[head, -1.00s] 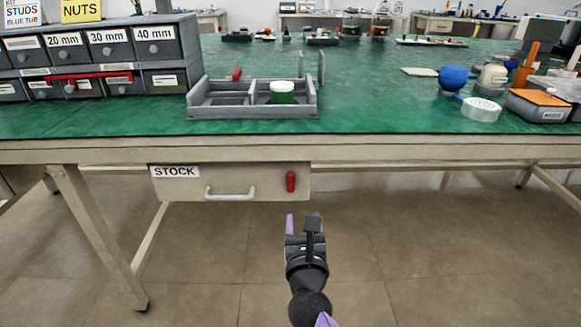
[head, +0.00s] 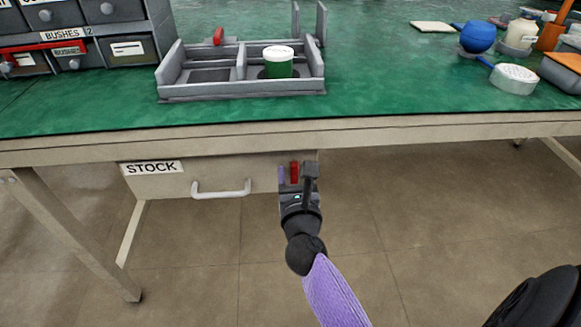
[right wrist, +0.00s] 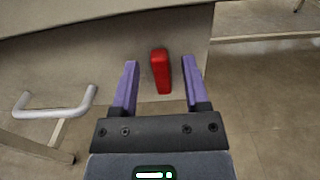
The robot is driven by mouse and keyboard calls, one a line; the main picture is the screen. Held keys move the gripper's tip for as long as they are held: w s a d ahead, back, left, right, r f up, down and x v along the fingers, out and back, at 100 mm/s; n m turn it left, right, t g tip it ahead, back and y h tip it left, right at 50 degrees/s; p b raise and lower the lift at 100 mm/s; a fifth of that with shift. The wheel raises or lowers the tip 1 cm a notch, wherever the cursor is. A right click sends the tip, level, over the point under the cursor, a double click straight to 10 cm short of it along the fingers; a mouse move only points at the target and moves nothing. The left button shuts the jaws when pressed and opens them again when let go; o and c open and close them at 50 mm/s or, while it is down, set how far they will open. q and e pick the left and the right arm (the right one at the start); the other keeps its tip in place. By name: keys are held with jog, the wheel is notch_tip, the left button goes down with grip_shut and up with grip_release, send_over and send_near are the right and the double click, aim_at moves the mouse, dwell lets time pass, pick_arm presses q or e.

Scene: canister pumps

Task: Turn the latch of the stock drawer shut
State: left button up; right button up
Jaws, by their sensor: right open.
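The stock drawer (head: 165,184) hangs under the green bench top, its front flush under the bench edge. It bears a STOCK label and a pale handle (head: 221,190), which also shows in the right wrist view (right wrist: 55,110). The red latch (head: 294,171) is at the right end of the drawer front and stands about upright. In the right wrist view the latch (right wrist: 160,71) sits between the two purple fingers, with a gap on either side. My right gripper (head: 296,175) is open around the latch or just in front of it. My left gripper is not in view.
A grey divided tray (head: 240,97) with a green white-topped canister (head: 279,62) stands on the bench above the drawer. Grey bins (head: 130,50) stand at the left. The floor (head: 420,240) right of the drawer is clear.

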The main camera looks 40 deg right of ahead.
jog(key=c, duration=0.7)
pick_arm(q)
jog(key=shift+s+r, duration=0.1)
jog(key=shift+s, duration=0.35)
pick_arm(e)
grip_shut()
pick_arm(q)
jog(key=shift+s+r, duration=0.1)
